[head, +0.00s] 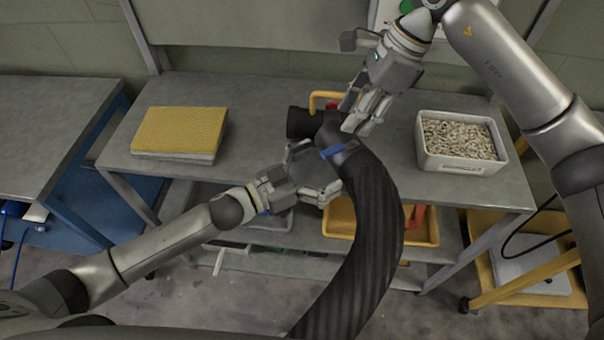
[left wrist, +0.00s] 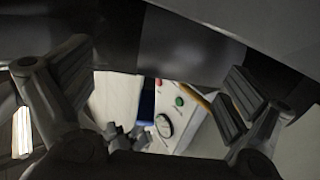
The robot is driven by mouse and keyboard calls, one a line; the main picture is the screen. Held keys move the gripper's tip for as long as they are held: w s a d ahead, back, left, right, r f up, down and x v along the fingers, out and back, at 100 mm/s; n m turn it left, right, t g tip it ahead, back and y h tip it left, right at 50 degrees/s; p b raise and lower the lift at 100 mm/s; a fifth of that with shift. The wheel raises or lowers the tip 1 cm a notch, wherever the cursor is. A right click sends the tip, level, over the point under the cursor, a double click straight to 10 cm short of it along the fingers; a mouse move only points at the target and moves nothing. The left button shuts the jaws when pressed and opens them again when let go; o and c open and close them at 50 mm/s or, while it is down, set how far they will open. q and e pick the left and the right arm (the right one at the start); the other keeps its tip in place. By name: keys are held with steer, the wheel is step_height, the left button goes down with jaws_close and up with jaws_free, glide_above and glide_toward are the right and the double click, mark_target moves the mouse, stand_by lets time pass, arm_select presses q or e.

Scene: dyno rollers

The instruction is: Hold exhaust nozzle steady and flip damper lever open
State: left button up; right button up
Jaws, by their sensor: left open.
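The black exhaust nozzle (head: 301,123) lies over the bench, its open end to the left. A blue band (head: 339,149) joins it to a thick ribbed hose (head: 372,215). A bent yellow handle (head: 322,97), apparently the damper lever, stands at the nozzle's far side. My left gripper (head: 314,168) is open just on the near-left side of the nozzle's neck, with no firm hold visible. In the left wrist view its fingers (left wrist: 148,100) are spread, with a dark body across the top. My right gripper (head: 356,117) is at the nozzle's right, close to the lever; its fingers overlap the nozzle and any contact is unclear.
The grey bench (head: 265,90) carries a yellow pad stack (head: 180,130) at left and a white bin of pale pieces (head: 459,143) at right. A yellow tray (head: 341,217) is on the lower shelf. The left wrist view shows a panel with buttons and a dial (left wrist: 164,125).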

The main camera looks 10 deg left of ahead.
mark_target(333, 162)
arm_select(q)
steer(key=shift+x, duration=1.6)
